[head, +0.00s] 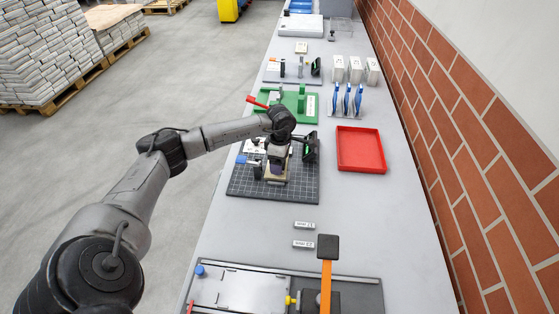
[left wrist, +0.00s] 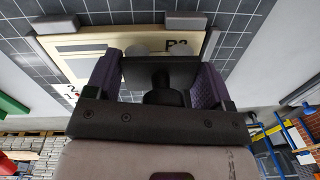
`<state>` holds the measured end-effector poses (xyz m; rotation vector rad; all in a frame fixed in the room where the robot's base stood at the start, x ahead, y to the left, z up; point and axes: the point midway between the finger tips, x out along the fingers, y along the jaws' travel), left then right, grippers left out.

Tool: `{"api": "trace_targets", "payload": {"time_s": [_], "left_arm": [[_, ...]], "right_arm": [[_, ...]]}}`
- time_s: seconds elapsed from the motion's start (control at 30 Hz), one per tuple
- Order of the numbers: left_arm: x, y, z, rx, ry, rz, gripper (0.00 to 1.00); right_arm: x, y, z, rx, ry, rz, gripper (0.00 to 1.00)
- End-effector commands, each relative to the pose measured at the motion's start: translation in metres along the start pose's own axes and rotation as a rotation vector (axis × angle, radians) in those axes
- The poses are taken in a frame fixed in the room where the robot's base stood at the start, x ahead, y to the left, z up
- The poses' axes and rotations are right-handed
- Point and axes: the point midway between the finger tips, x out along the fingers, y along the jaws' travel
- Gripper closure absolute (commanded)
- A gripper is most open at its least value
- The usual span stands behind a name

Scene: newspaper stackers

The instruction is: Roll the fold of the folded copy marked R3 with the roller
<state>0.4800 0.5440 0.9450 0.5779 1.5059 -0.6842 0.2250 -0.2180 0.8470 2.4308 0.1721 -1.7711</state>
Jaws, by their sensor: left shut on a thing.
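A cream folded copy (left wrist: 72,45) lies on a dark gridded mat (head: 240,185). Its label begins with "R"; the second character is partly hidden. In the head view the copy (head: 275,179) shows only in part beneath my left gripper (head: 277,160). In the left wrist view my left gripper (left wrist: 160,88) has its purple-padded fingers shut on a black handled tool, apparently the roller (left wrist: 158,72). The roller is over the copy near the label. I cannot tell whether it touches the copy. My right gripper is not in view.
A red tray (head: 361,150) stands right of the mat, and a green fixture (head: 305,107) behind it. Blue-handled tools (head: 346,101) stand in a rack. Two small labels (head: 304,226) lie in front of the mat. A grey fixture (head: 240,291) fills the near bench. A brick wall borders the right.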

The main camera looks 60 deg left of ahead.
Motion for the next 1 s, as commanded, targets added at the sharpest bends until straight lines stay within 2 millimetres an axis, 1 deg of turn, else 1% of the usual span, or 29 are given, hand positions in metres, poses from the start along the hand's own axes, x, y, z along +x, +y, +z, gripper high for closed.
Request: {"api": "trace_targets", "payload": {"time_s": [0.53, 1.0], "left_arm": [[0.005, 0.002, 0.000, 0.000, -0.001, 0.001, 0.56], [0.004, 0.017, -0.003, 0.000, 0.000, 0.000, 0.56]], "right_arm": [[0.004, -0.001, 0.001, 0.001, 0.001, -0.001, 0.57], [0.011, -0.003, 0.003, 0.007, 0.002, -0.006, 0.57]]}}
